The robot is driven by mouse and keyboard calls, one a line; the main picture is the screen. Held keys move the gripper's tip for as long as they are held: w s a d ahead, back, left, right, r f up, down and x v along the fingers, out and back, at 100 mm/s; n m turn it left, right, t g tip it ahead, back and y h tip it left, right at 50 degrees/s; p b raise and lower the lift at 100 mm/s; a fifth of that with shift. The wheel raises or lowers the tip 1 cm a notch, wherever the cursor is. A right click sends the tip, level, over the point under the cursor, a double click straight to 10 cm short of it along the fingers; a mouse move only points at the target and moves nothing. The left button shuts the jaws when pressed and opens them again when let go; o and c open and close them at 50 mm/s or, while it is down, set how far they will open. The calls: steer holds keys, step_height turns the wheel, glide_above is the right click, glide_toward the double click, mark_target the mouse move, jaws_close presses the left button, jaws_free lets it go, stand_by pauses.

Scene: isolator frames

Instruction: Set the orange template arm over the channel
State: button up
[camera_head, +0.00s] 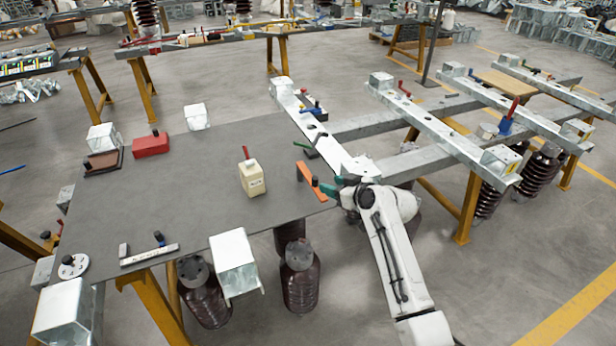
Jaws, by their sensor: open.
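The orange template arm (306,174) is a short flat bar with a dark knob on it. It lies at the right edge of the grey table plate, beside the near end of a pale metal channel (324,140). The bar is left of the channel, not across it. My gripper (326,188) has teal fingers and comes in from the right, low at the orange arm's near end, close to the knob. The fingers are open. Whether they touch the knob is too small to tell.
A green lever (301,145) lies at the channel's left side. A red block (151,145) and a ruler-like bar (149,254) lie further left. The table's middle (195,190) is clear.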

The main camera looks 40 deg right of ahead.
mark_target(317, 180)
steer(key=x, duration=0.9)
steer(key=shift+f, duration=0.1)
jaws_close()
stand_by(0.4)
